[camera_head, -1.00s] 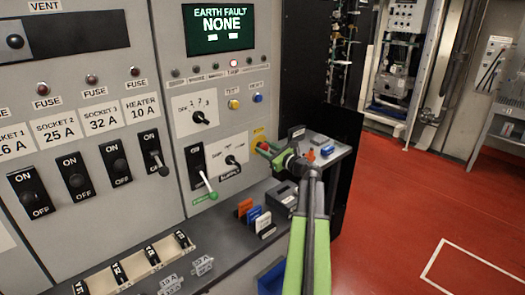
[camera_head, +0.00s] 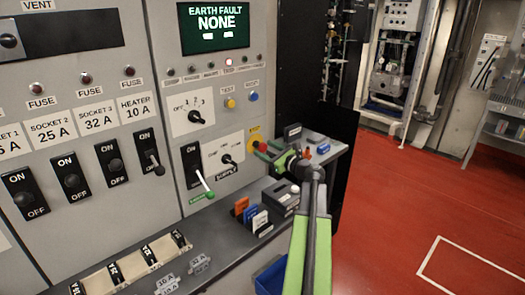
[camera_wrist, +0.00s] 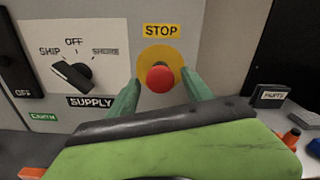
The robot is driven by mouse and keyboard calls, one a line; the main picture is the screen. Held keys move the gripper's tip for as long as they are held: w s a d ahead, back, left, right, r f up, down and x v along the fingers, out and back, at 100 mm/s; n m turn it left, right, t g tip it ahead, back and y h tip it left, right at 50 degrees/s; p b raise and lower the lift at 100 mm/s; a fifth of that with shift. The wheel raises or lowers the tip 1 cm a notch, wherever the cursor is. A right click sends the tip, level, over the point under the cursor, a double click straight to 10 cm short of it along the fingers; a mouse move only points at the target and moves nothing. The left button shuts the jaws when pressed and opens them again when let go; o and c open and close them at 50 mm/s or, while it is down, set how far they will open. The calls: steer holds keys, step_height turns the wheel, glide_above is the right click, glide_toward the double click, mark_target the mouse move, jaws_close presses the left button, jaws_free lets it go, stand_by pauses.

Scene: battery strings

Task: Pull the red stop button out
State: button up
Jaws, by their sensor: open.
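The red stop button (camera_wrist: 160,79) sits on a yellow round plate (camera_wrist: 150,55) under a STOP label (camera_wrist: 161,31) in the wrist view. In the head view the red stop button (camera_head: 262,146) shows at the panel's lower right edge, partly beside my fingers. My gripper (camera_wrist: 158,92) is open, one finger to the left and one to the right of the button. In the head view my gripper (camera_head: 270,152) reaches to the panel from the right. Whether the fingers touch the button cannot be told.
The SUPPLY rotary switch (camera_wrist: 72,75) is left of the button. The shelf below holds orange, blue and white cards (camera_head: 250,214) and a dark box (camera_head: 282,195). Red floor (camera_head: 420,200) is open at right.

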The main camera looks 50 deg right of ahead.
steer(key=s+a, duration=0.1)
steer(key=s, duration=1.5)
steer(key=shift+s+a, duration=0.1)
steer(key=shift+s, duration=0.05)
